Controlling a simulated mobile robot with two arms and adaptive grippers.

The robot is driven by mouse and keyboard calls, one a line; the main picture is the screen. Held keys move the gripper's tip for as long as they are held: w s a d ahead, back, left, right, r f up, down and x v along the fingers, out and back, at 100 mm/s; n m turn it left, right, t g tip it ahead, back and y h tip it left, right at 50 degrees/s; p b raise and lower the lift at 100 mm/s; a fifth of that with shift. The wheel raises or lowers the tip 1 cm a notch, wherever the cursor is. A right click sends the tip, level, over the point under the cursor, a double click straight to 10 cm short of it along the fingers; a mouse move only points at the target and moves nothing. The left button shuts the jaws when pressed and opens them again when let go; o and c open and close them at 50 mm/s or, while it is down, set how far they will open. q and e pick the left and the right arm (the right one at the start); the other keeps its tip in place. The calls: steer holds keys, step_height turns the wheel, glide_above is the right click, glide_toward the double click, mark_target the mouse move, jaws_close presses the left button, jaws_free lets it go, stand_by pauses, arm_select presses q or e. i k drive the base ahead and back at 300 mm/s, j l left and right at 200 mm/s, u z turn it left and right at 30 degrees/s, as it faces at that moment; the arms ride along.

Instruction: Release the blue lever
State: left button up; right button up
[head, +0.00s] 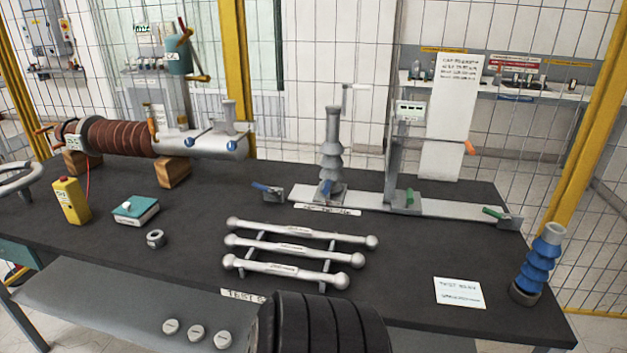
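A blue lever (265,188) sticks out to the left from a small grey bracket (273,195) at the left end of a flat grey bar (370,205) on the dark table. A second blue part (327,187) shows at the foot of the grey ribbed insulator (332,150) that stands on the bar. Green levers show at the bar's middle (409,196) and right end (494,213). Neither of my grippers is in view.
Three silver rods (300,247) lie on a rack in front of the bar. A brown ribbed bushing (120,138) rests on wooden blocks at the left. A blue insulator (540,262) stands at the right edge. A black ribbed cylinder (320,325) fills the bottom middle. Wire mesh stands behind.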

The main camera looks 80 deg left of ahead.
mark_target(276, 193)
steer(key=u, duration=3.05)
